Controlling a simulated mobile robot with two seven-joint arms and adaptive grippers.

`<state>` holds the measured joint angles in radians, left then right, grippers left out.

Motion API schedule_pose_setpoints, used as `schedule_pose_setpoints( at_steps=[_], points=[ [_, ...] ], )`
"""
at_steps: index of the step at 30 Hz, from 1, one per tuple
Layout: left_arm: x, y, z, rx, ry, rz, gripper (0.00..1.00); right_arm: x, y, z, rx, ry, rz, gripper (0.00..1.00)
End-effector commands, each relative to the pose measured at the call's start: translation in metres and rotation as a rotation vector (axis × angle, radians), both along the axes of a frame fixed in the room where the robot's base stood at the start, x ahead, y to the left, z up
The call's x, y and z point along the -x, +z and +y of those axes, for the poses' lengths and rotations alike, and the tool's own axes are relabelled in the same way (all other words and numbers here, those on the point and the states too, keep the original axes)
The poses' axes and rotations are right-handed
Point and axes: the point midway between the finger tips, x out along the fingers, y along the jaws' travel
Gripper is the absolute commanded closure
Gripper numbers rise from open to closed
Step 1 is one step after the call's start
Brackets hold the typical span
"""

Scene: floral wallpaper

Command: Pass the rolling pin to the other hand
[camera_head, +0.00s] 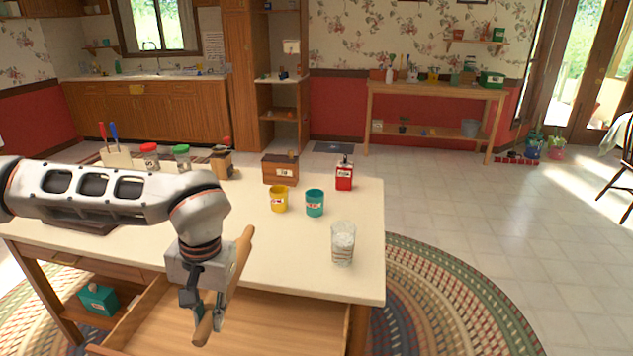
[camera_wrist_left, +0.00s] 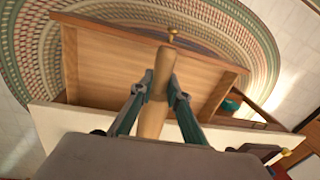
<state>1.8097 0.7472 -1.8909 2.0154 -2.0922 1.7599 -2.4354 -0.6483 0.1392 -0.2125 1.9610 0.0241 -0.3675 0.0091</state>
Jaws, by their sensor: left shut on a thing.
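The wooden rolling pin (camera_head: 236,268) is held by my left gripper (camera_head: 208,302), which is shut on it above the open drawer at the table's front. The pin is tilted, its upper end to the right of the gripper and its lower end below the fingers. In the left wrist view the pin (camera_wrist_left: 153,117) lies between the two fingers of the gripper (camera_wrist_left: 160,98). My right gripper does not show in either view.
A pale-topped table (camera_head: 300,270) carries a yellow cup (camera_head: 279,199), a teal cup (camera_head: 315,203), a clear glass (camera_head: 342,244), a red bottle (camera_head: 344,175) and a wooden box (camera_head: 280,170). The open drawer (camera_head: 255,325) juts out below. Open floor lies to the right.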

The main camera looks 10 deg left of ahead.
Motion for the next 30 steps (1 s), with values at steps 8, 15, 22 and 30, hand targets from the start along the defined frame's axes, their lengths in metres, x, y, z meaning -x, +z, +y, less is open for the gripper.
schedule_pose_setpoints(
  at_steps=[8, 15, 22, 30],
  points=[
    [-0.002, 0.005, -0.007, 0.0, -0.031, -0.002, 1.0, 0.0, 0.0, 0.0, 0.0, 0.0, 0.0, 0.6],
    [-0.008, 0.028, -0.051, -0.001, -0.165, -0.006, 1.0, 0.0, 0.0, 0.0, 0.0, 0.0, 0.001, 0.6],
    [-0.014, 0.057, -0.107, 0.001, -0.332, -0.006, 1.0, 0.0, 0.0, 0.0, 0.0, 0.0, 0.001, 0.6],
    [-0.022, 0.089, -0.168, 0.003, -0.521, -0.007, 1.0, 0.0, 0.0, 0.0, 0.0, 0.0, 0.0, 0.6]
  ],
)
